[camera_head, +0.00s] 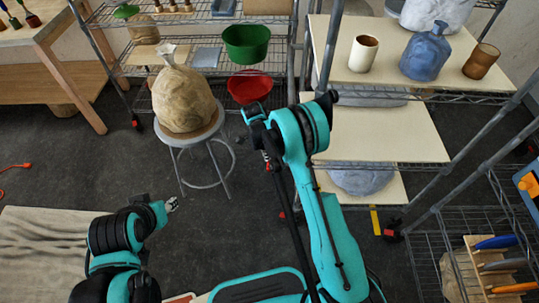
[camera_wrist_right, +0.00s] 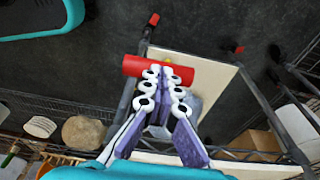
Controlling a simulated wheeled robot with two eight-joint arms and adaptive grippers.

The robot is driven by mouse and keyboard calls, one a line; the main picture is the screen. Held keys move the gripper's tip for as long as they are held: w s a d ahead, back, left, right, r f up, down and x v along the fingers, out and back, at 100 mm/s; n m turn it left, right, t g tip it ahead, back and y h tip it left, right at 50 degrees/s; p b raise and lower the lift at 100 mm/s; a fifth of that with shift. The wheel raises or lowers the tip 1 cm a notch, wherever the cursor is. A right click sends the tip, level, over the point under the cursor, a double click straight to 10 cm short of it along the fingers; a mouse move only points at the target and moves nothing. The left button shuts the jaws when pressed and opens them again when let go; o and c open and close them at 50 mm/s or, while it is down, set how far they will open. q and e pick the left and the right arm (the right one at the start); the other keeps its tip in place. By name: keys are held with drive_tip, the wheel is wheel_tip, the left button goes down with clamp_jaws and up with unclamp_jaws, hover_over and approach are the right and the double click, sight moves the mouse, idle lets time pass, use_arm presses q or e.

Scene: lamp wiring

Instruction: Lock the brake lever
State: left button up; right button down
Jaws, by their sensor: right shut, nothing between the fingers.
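A red, bar-shaped piece (camera_wrist_right: 130,66) lies across the fingertips of my right gripper (camera_wrist_right: 163,78) in the right wrist view. It looks like the brake lever, but I cannot tell whether it is locked. The right fingers are drawn together with nothing between them. They partly hide the bar, and I cannot tell whether they touch it. In the head view the right arm reaches to the cart's left side, and its fingertips are mostly hidden. My left gripper (camera_head: 172,204) is low at the left in the head view, apart from the cart. Its finger opening is too small to judge.
The shelf cart (camera_head: 395,137) carries a white cup (camera_head: 363,54), a blue jug (camera_head: 427,52) and a brown cup (camera_head: 481,62). A stool (camera_head: 190,137) with a wrapped bundle (camera_head: 183,95) stands left of it. Dark floor (camera_head: 215,235) is clear between my arms.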

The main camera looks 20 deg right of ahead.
use_arm(q)
drive_tip(key=shift+f+b, duration=0.85)
drive_tip(key=shift+f, duration=0.2)
use_arm(e)
wheel_tip(320, 180, down, 10)
drive_tip(key=a, duration=0.1)
drive_tip(key=shift+w+a, duration=0.25)
drive_tip(key=shift+a, duration=0.1)
drive_tip(key=shift+r, duration=0.1)
idle(0.9)
